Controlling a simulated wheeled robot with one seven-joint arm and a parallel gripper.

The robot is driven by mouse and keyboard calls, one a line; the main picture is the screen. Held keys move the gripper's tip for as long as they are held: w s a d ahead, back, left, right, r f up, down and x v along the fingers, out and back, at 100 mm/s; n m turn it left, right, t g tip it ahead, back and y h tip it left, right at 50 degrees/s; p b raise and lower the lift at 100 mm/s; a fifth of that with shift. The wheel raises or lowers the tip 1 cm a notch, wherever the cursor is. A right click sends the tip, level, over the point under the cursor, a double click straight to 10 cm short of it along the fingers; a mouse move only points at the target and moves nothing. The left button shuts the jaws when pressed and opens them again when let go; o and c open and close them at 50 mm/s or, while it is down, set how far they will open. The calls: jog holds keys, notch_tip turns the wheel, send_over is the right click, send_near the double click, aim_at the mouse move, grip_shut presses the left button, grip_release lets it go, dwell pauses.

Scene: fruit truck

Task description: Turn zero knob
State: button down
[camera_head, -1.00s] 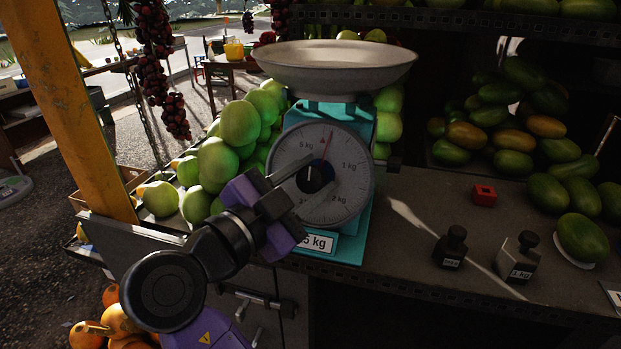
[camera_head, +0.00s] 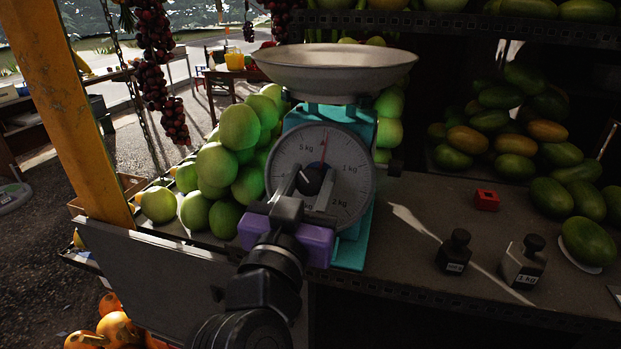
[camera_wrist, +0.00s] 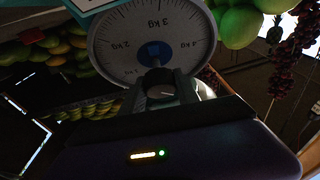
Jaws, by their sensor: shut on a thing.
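A teal scale (camera_head: 349,249) with a metal pan (camera_head: 335,75) stands on the counter. Its round dial (camera_head: 347,165) faces me, with a black knob (camera_head: 313,177) at its centre. The red needle (camera_head: 322,150) points almost straight up, near the red mark. My gripper (camera_head: 311,184) reaches up from below, with its fingers on both sides of the knob, shut on it. In the wrist view the dial (camera_wrist: 112,50) appears upside down, and the blue knob base (camera_wrist: 155,51) shows just beyond my fingers (camera_wrist: 163,82).
Green fruit (camera_head: 216,165) is piled close at the scale's left. Two black weights (camera_head: 455,250) and (camera_head: 523,262) and a red block (camera_head: 486,200) lie to the right. A yellow post (camera_head: 75,110) stands at the left.

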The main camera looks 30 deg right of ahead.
jog(key=n+t+y+p, duration=0.1)
jog(key=n+y+p, duration=0.1)
jog(key=n, duration=0.2)
jog(key=shift+r, duration=0.2)
jog(key=n+y+p, duration=0.1)
jog(key=n+p, duration=0.1)
jog(key=n+t+y+p, duration=0.1)
jog(key=n+p, duration=0.2)
jog(key=shift+r+y, duration=0.15)
jog(key=shift+y, duration=0.25)
jog(key=n+y+p, duration=0.2)
jog(key=n+p, duration=0.1)
jog(key=p, duration=0.1)
jog(key=shift+n, duration=0.4)
jog(key=shift+f+n+y+p, duration=0.35)
jog(key=shift+n+y+p, duration=0.25)
jog(key=shift+n, duration=0.3)
jog(key=shift+f, duration=0.1)
jog(key=c, duration=0.9)
grip_release()
jog(key=v, duration=0.7)
jog(key=shift+s, duration=0.4)
jog(key=shift+a, duration=0.1)
